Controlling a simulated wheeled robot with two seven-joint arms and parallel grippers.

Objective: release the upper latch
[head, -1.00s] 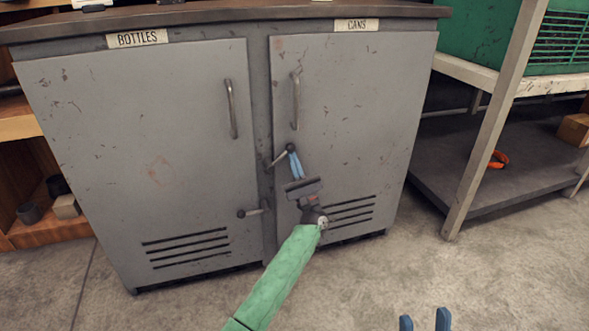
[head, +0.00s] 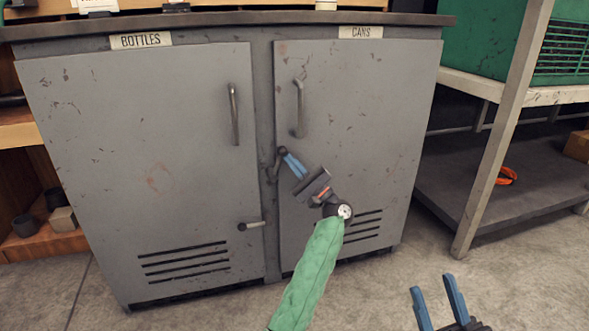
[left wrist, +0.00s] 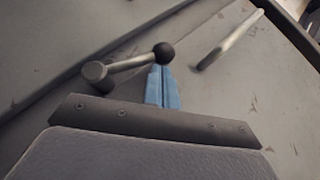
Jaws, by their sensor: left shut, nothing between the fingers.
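The upper latch (head: 274,164) is a short metal lever with a dark knob, at the seam between the two grey cabinet doors. In the head view it slants steeply up to the right. In the left wrist view its round pivot (left wrist: 97,73) is at the left and its black ball knob (left wrist: 164,53) is beyond my fingertips. My left gripper (head: 287,157) is shut and empty, its blue fingertips at the knob; I cannot tell whether they touch. My right gripper (head: 436,294) is open and empty, low at the right, away from the cabinet.
A lower latch (head: 254,224) lies nearly level on the seam. The BOTTLES door (head: 140,130) and CANS door (head: 370,120) are closed, with upright handles (head: 234,114) and (head: 299,108). A shelf post (head: 500,130) stands at the right. The floor before the cabinet is clear.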

